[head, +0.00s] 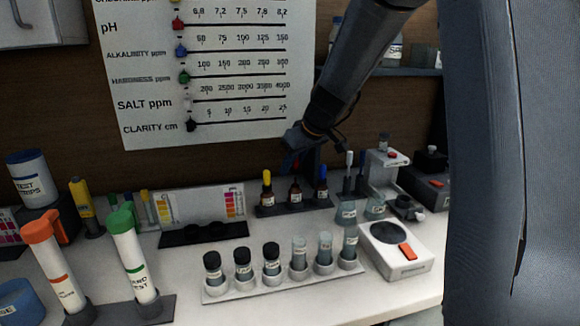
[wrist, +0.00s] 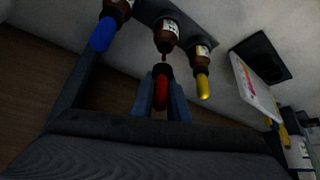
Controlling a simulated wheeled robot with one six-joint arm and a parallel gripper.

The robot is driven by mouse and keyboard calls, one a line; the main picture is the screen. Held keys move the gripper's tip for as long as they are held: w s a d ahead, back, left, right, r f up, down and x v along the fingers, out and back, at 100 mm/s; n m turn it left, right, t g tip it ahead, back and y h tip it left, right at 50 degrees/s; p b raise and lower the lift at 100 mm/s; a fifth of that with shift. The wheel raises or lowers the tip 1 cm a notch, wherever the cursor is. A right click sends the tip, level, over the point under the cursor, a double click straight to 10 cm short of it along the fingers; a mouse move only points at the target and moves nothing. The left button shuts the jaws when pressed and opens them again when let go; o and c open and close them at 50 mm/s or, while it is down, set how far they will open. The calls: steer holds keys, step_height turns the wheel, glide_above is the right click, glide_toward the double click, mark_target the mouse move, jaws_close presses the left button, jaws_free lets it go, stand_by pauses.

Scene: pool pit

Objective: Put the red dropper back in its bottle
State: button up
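The red dropper (wrist: 161,92) is between the two fingers of my gripper (wrist: 161,105) in the wrist view, with its dark collar and thin stem pointing at the middle brown bottle (wrist: 166,35). The stem's end lines up with the bottle's mouth; I cannot tell whether it is inside. In the head view my gripper (head: 303,160) is above the rack, and the dropper is mostly hidden. The uncapped middle bottle (head: 295,192) stands upright in the dark rack (head: 283,210), between the yellow-topped bottle (head: 267,190) and the blue-topped bottle (head: 321,188).
The yellow dropper (wrist: 203,87) and blue dropper (wrist: 103,34) flank my fingers closely. In front stands a white rack (head: 285,285) of vials. Glass beakers (head: 346,211) and a white device (head: 394,250) are to the right; a colour chart (head: 203,206) is to the left.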

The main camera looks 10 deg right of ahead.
steer(key=shift+f+b, duration=1.55)
steer(key=shift+b, duration=0.2)
steer(key=shift+f+b, duration=0.55)
steer(key=shift+b, duration=0.1)
steer(key=o, duration=0.7)
steer(key=shift+r, duration=0.1)
steer(key=shift+r+p, duration=2.2)
steer(key=shift+r, duration=1.2)
